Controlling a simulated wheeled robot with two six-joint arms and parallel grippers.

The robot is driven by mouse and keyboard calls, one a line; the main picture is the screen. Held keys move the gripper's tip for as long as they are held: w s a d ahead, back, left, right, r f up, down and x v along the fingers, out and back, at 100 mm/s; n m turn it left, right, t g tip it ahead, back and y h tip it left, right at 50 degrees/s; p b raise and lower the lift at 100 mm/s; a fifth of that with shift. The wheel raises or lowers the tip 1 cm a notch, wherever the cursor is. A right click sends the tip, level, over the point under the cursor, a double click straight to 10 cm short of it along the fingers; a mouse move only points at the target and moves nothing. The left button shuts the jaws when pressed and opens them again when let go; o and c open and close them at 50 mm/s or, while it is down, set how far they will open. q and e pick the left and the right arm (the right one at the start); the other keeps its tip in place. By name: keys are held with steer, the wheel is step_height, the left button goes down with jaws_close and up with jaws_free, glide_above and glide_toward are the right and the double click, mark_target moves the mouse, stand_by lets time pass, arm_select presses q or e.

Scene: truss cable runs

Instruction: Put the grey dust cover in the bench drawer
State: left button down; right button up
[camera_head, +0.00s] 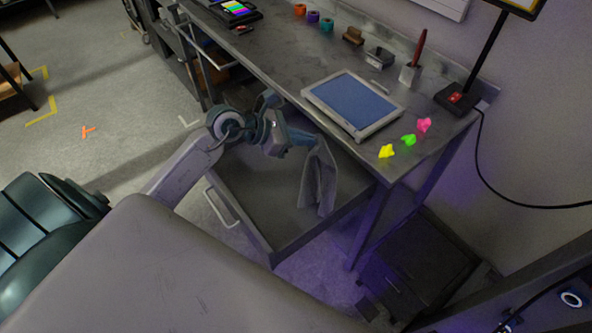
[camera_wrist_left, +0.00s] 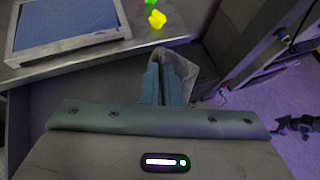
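The grey dust cover (camera_head: 319,182) is a limp cloth hanging down from my left gripper (camera_head: 308,139). The gripper is shut on its upper edge. The bench drawer (camera_head: 262,243) is pulled out below the bench top and open. The cloth hangs over the right part of the drawer; I cannot tell whether its lower end touches the drawer floor. In the left wrist view, the two fingers (camera_wrist_left: 160,85) are close together, with the dust cover (camera_wrist_left: 184,72) bunched at and beyond their tips. My right gripper is not in view.
The grey bench (camera_head: 290,60) carries a blue-screened tablet (camera_head: 352,103) near its front edge. Yellow (camera_head: 386,151), green (camera_head: 408,140) and pink (camera_head: 424,125) pieces lie near the right corner. A dark box (camera_head: 425,262) stands on the floor right of the drawer.

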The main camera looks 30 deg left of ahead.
arm_select(q)
steer(key=w+a+r+n+t+y+p, duration=0.1)
steer(key=w+a+r+n+p, duration=0.15)
steer(key=a+r+p, duration=0.4)
steer(key=w+a+r+n+t+y+p, duration=0.15)
steer(key=w+a+r, duration=0.25)
steer(key=r, duration=0.6)
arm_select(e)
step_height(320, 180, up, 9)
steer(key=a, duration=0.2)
arm_select(q)
step_height(320, 180, down, 10)
steer(key=b, duration=0.6)
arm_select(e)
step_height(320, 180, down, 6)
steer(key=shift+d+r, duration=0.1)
arm_select(q)
steer(key=shift+y, duration=0.25)
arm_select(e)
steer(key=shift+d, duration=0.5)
